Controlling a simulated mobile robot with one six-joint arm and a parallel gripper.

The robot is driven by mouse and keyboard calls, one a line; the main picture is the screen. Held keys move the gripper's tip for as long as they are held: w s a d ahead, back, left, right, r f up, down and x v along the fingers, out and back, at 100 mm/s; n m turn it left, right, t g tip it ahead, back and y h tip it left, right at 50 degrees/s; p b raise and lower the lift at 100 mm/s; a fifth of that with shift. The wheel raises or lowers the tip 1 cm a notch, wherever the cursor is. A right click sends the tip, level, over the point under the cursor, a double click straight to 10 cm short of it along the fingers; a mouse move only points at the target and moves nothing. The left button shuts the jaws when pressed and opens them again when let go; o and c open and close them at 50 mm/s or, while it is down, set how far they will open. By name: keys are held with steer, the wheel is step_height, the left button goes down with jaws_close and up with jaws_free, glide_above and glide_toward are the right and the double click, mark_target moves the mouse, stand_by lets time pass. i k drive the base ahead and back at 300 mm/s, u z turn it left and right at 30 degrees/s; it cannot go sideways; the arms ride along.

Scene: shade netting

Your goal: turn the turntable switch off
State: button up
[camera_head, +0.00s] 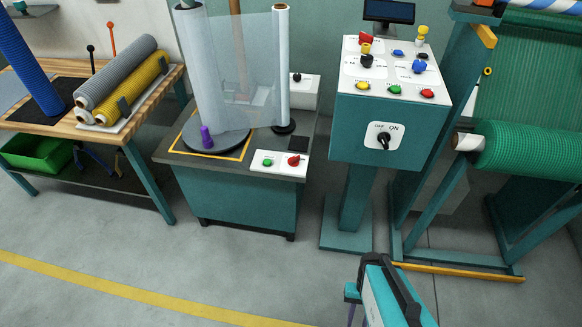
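The turntable (216,146) is a dark round plate on a teal machine, with a tall white roll and clear film standing over it. A small white panel (278,164) on the machine's front right carries a green button (267,162) and a red knob (293,160). A separate teal control pedestal has a black rotary switch (384,140) on a white plate marked OFF and ON. Its pointer direction is too small to tell. I cannot tell from labels which control is the turntable switch. No gripper fingers are recognisable.
A teal and black body, possibly mine, shows at the bottom right of centre. The pedestal's sloped top (390,70) holds several coloured buttons and knobs. A workbench (150,95) with rolls stands left; a green netting roll (530,150) hangs right. The floor in front is clear.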

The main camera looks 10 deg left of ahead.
mark_target(293, 162)
steer(key=z, duration=0.2)
steer(key=k, duration=0.5)
steer(key=u, duration=0.8)
steer(key=i, duration=0.8)
